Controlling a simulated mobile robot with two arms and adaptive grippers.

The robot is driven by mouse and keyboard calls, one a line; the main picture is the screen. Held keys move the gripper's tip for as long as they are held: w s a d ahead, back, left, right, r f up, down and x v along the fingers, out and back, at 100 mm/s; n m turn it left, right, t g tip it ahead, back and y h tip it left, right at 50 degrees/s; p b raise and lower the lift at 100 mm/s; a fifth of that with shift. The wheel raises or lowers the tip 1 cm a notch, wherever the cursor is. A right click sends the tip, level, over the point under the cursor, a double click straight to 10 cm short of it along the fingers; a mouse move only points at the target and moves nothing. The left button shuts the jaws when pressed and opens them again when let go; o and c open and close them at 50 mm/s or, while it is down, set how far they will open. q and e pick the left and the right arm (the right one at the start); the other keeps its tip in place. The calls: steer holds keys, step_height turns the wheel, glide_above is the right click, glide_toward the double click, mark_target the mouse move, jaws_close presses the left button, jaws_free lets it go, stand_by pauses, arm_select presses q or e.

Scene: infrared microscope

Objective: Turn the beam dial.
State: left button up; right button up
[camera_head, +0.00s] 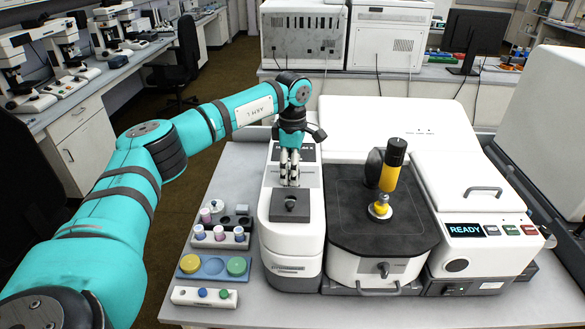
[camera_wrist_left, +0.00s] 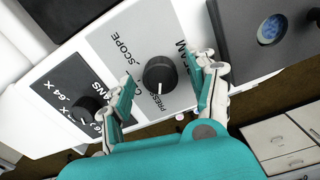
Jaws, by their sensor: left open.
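A round black dial (camera_wrist_left: 160,75) with a pointer ridge sits on a pale panel in the left wrist view. Printed words around it, including "SCOPE", are partly hidden. My left gripper (camera_wrist_left: 166,70) is open, with one finger on each side of this dial; I cannot tell whether either finger touches it. In the head view my left gripper (camera_head: 289,182) points down over the white left-hand unit (camera_head: 290,238), and the dial is hidden there. My right gripper is not in view.
A second black dial (camera_wrist_left: 86,109) sits on a dark panel marked "64X", close to the left finger. A dark square plate (camera_head: 291,206) lies in front of the gripper. To the right stands a yellow-and-black upright part (camera_head: 389,178) on a dark stage. Vial racks (camera_head: 219,236) stand left.

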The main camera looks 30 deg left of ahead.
arm_select(q)
step_height(320, 180, up, 12)
stand_by(0.5)
steer(key=shift+f, duration=0.1)
stand_by(0.4)
